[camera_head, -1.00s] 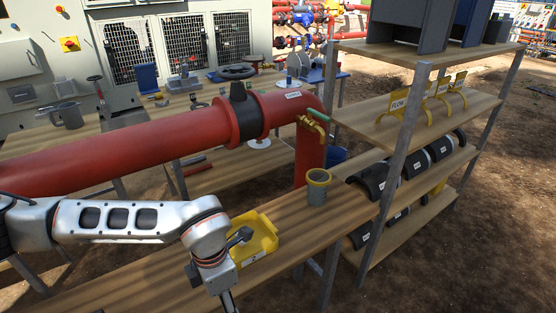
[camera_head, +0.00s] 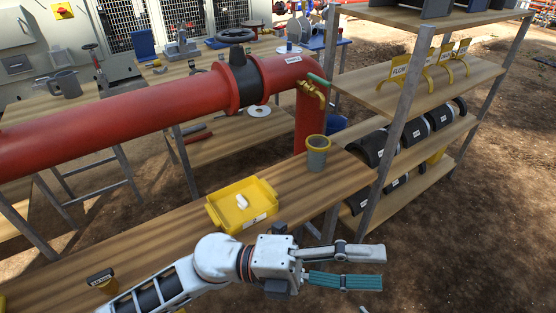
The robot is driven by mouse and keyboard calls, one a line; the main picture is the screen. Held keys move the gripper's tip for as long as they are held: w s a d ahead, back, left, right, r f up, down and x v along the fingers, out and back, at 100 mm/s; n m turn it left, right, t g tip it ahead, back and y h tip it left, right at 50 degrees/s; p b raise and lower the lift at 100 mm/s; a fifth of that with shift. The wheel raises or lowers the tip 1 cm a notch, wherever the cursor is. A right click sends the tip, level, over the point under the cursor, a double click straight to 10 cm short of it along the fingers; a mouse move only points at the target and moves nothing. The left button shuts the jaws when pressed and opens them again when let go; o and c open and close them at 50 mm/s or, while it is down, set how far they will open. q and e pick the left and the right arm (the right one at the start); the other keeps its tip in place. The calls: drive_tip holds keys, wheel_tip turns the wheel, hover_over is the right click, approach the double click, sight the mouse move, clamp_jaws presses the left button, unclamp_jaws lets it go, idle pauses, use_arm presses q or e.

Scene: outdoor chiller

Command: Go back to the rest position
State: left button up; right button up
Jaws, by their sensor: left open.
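My left arm comes in from the lower left, and its gripper (camera_head: 380,267) points to the right. The two fingers with teal pads are apart, with nothing between them. The gripper is in front of the wooden bench (camera_head: 150,242), over its near edge and the ground. A yellow tray (camera_head: 217,212) stands on the bench just behind the wrist, with a small white object (camera_head: 242,202) in it. My right gripper does not show. A small teal tip at the bottom edge cannot be identified.
A grey cup with a yellow rim (camera_head: 317,158) stands at the bench's right end. A thick red pipe (camera_head: 120,122) with a black valve (camera_head: 243,75) runs behind the bench. A shelf rack (camera_head: 420,85) stands at right. Bare ground lies at lower right.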

use_arm(q)
drive_tip(key=w+a+f+n+t, duration=0.2)
drive_tip(key=w+a+n+t, duration=0.5)
drive_tip(key=w+n+t, duration=0.6)
drive_tip(key=w+a+f+n+t+y, duration=0.3)
drive_tip(key=a+f+n+t+y, duration=0.4)
drive_tip(key=a+f+n+y, duration=0.45)
drive_tip(key=s+a+f+n+g+y, duration=0.2)
drive_tip(key=s+a+f+n, duration=0.1)
drive_tip(key=f, duration=0.4)
drive_tip(key=s+a+f+n+g+y, duration=0.2)
drive_tip(key=s+a+f+n, duration=0.1)
drive_tip(key=s+a+f, duration=0.2)
drive_tip(key=s+a+f+n+g+y, duration=0.1)
drive_tip(key=s+a+f+n+y, duration=0.1)
drive_tip(key=a+f, duration=0.5)
wheel_tip(320, 180, down, 4)
drive_tip(key=shift+s+f+n+g, duration=0.25)
drive_tip(key=shift+s+n+g, duration=0.15)
drive_tip(key=shift+s+n, duration=0.55)
drive_tip(key=shift+s, duration=0.1)
